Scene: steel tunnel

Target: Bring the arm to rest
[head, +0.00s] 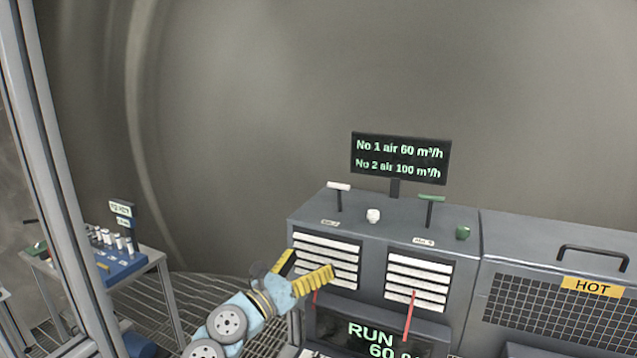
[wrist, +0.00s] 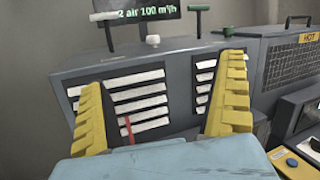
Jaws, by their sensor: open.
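My arm reaches up from the bottom of the head view, with light blue links. My gripper (head: 308,270) has yellow ridged fingers and stands in front of the left vent of a grey cabinet (head: 376,222). In the wrist view my gripper (wrist: 165,105) shows its two fingers wide apart with nothing between them but the view of the cabinet (wrist: 180,90). I cannot tell from these frames whether a finger touches the cabinet front.
The cabinet carries a white-topped T-handle (head: 339,187), a green-topped one (head: 431,198), a white knob (head: 374,215) and a green knob (head: 463,232). A display (head: 400,158) stands behind. A mesh box marked HOT (head: 592,287) is right; a side table (head: 150,257) is left.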

